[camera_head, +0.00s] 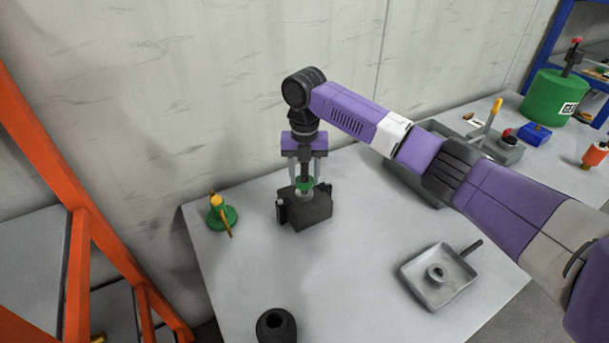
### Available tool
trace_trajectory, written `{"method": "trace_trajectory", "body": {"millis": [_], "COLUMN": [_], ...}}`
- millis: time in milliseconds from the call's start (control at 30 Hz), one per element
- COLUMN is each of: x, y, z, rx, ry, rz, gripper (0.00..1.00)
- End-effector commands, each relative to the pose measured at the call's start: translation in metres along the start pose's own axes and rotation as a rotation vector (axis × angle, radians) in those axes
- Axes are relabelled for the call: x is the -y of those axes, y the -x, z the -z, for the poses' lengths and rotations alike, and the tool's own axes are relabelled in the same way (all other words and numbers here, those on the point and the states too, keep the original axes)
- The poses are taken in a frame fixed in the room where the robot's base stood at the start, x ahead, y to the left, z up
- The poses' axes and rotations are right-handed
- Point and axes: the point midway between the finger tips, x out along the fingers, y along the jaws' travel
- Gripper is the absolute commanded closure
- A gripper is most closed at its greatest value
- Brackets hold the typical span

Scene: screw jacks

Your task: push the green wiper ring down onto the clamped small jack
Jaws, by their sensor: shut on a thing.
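My gripper (304,178) points straight down over the dark clamp (312,212), near the back of the grey table. Its two grey fingers are closed around the green wiper ring (304,184), which sits low between the fingertips. A dark upright shaft (305,168) shows between the fingers above the ring; I cannot tell what it belongs to. The small jack in the clamp is mostly hidden; a small pale part (302,192) shows just under the ring. Whether the ring touches the jack is too small to tell.
A green jack with a yellow top and bar (221,214) stands left of the clamp. A grey tray (416,289) holding a ring lies at front right. A black hollow cylinder (276,326) stands at the front edge. A grey bin (402,178) is behind my arm.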

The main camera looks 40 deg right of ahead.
Motion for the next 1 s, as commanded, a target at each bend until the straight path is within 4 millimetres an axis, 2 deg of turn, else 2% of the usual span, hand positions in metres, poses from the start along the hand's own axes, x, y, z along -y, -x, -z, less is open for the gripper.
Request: {"method": "trace_trajectory", "body": {"millis": [1000], "x": [0.0], "y": [-0.026], "z": [0.0], "rx": [0.0], "ry": [0.0], "rz": [0.0], "gripper": [0.94]}}
